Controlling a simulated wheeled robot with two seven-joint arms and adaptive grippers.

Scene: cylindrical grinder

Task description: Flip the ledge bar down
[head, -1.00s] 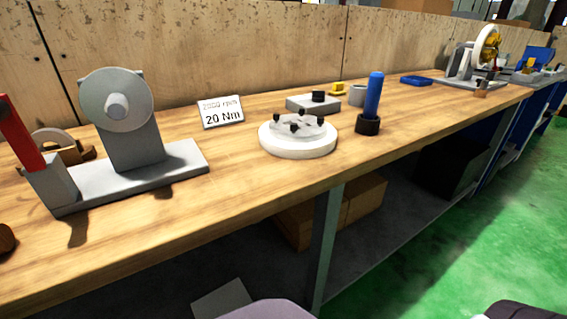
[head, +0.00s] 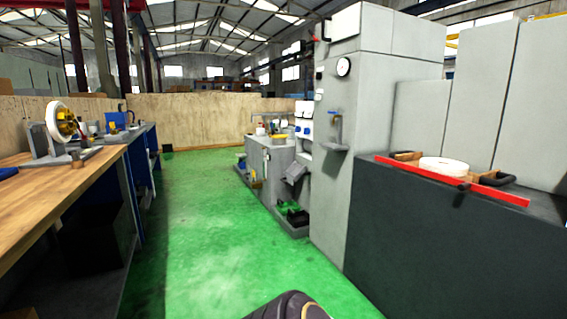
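A long red bar (head: 420,172), which looks like the ledge bar, runs along the front edge of the dark grey machine cabinet (head: 430,250) at the right of the head view. It appears to sit at the height of the cabinet's top, in front of a white round disc (head: 444,165). A small dark piece sits near the middle of the bar. I cannot tell its hinge from here. Neither of my grippers is in view. A dark rounded part at the bottom edge looks like part of my own arm.
A tall grey cabinet (head: 355,110) with a gauge adjoins the dark one. A smaller grey machine (head: 270,165) stands farther back. A wooden workbench (head: 60,200) runs along the left. The green floor (head: 215,240) between them is clear.

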